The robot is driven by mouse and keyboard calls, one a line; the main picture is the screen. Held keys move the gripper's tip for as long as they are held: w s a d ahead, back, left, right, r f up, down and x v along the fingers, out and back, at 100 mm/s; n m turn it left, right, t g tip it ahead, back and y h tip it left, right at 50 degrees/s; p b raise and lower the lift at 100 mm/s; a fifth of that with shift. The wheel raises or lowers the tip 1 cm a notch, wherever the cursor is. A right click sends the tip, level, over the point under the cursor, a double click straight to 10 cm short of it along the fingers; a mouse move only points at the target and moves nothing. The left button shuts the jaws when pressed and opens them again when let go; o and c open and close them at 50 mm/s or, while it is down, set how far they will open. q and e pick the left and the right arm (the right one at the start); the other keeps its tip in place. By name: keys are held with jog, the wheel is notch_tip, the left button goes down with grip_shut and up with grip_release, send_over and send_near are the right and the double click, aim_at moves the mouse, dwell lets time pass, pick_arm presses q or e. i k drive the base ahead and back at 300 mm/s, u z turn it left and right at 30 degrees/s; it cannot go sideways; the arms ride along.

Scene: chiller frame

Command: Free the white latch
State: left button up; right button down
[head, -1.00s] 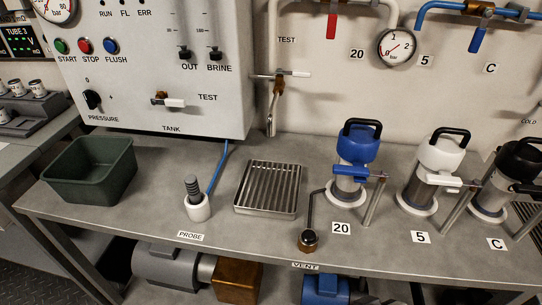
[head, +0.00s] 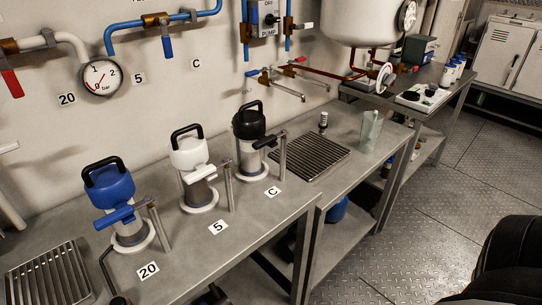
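The white latch (head: 203,172) is a white lever on a post (head: 228,187) in front of the white-topped canister (head: 189,153), behind the label 5. It lies across the front of that canister. A blue latch (head: 117,217) lies across the blue-topped canister (head: 108,187) at the label 20. A black latch (head: 264,142) is at the black-topped canister (head: 249,120) at the label C. Neither of my grippers shows in the head view.
A slatted drain tray (head: 312,177) and a pale translucent container (head: 371,130) are right of the canisters. Another slatted tray (head: 48,276) is at the lower left. Pipes and a gauge (head: 101,77) are on the wall. Open floor lies right of the bench.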

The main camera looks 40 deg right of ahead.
aim_at(195, 175)
jog(key=z, duration=1.75)
jog(key=k, duration=0.85)
jog(key=u, duration=0.8)
jog(key=i, duration=0.5)
jog(key=z, duration=0.05)
